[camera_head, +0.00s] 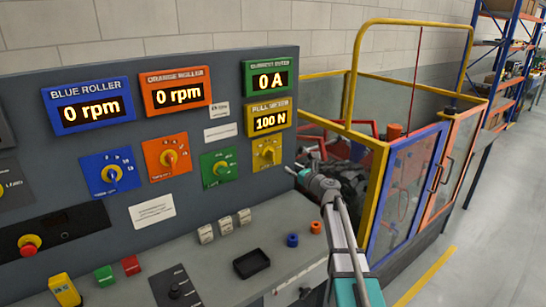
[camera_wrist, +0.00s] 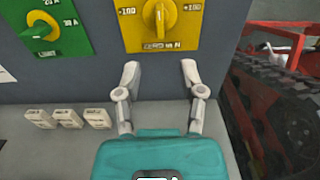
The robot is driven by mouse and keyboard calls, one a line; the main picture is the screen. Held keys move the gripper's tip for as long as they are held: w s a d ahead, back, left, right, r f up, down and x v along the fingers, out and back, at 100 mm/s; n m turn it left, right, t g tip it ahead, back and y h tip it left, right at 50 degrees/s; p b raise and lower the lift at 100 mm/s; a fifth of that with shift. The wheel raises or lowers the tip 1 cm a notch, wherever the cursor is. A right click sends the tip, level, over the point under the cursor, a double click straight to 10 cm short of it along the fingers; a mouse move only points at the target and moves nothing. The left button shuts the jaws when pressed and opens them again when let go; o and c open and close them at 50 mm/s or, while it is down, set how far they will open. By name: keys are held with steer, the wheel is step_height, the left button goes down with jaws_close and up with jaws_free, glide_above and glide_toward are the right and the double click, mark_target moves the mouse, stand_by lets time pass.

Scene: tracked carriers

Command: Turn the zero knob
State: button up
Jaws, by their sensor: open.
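The zero knob is the yellow rotary knob on the yellow plate of the control panel, low on the right side in the head view (camera_head: 268,153). In the wrist view the yellow knob (camera_wrist: 158,15) sits at the top edge, its upper part cut off, its grip roughly upright. The plate reads ZERO below it and +100 at the right. My gripper (camera_wrist: 160,70) is open and empty, its two fingers apart on either side below the knob, not touching it. In the head view my gripper (camera_head: 306,164) is just right of the panel's yellow plate.
The green knob (camera_head: 219,168) is left of the yellow one, with orange (camera_head: 170,158) and blue (camera_head: 114,174) knobs farther left. The yellow display (camera_head: 269,117) reads 100 N. A black tray (camera_head: 251,263) and small blue and orange rings lie on the desk. A tracked machine (camera_wrist: 275,105) stands right.

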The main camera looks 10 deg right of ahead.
mark_target(274, 156)
steer(key=x, duration=1.3)
steer(key=shift+a, duration=0.1)
jaws_close()
